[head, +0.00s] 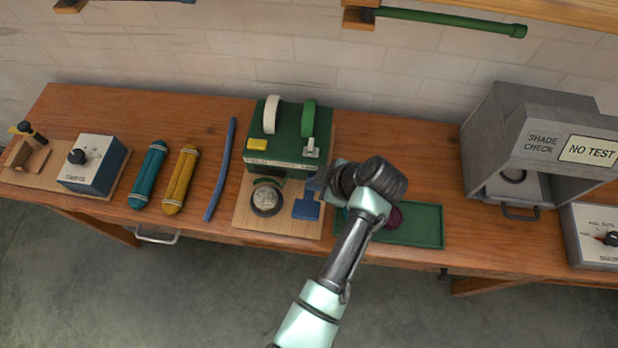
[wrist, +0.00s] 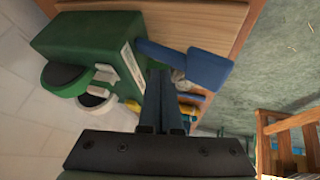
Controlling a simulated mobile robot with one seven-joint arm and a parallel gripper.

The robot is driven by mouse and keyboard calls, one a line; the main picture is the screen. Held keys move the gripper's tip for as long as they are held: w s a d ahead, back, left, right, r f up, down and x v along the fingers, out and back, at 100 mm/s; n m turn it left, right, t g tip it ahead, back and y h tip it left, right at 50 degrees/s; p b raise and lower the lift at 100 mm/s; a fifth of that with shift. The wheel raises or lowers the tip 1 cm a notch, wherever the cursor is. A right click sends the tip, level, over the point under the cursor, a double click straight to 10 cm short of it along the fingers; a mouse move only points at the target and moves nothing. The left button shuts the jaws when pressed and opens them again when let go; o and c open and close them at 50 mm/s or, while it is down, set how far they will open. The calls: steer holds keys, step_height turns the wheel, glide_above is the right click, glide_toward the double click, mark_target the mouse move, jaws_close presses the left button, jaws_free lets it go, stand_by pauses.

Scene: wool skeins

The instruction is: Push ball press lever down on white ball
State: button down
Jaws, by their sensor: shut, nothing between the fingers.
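The ball press is a green machine (head: 290,135) on a wooden base, with a white and a green wheel on top; it also shows in the wrist view (wrist: 85,50). A pale greyish-white ball (head: 267,198) sits in a dark round holder at its front. The blue lever (head: 306,210) with a flat square paddle sticks out from the machine's front, right of the ball; it also shows in the wrist view (wrist: 210,70). My gripper (head: 319,182) is shut and empty, close to the lever's right side. In the wrist view its fingertips (wrist: 160,76) are beside the lever's arm; I cannot tell whether they touch.
A green tray (head: 425,225) with a dark red item lies under my wrist. Left are a blue rod (head: 221,170), a yellow skein (head: 181,180), a teal skein (head: 149,175) and a dial box (head: 93,163). A grey shade-check box (head: 535,140) stands right.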

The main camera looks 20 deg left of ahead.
mark_target(310, 194)
steer(key=shift+s+f, duration=0.1)
steer(key=shift+f, duration=0.3)
steer(key=shift+s+d+f+b, duration=0.1)
steer(key=shift+s+f+b, duration=0.1)
steer(key=shift+f+b, duration=0.35)
steer(key=shift+s+d+f+b, duration=0.1)
steer(key=shift+s+f+b, duration=0.1)
steer(key=shift+f+b, duration=0.35)
stand_by(1.1)
stand_by(0.3)
steer(key=shift+w+a+r+p, duration=0.1)
steer(key=shift+w+r+p, duration=0.15)
steer(key=shift+r+p, duration=0.4)
steer(key=shift+w+a+r+p, duration=0.1)
steer(key=shift+w+r+p, duration=0.25)
steer(key=shift+r, duration=0.5)
steer(key=shift+s, duration=0.1)
steer(key=shift+w+a+r+p, duration=0.1)
steer(key=shift+w+r+p, duration=0.15)
steer(key=shift+r+p, duration=0.4)
steer(key=shift+w+a+r+p, duration=0.1)
steer(key=shift+w+r+p, duration=0.2)
steer(key=shift+r, duration=0.65)
steer(key=shift+w+r+p, duration=0.2)
steer(key=shift+r+p, duration=0.35)
steer(key=shift+r, duration=0.25)
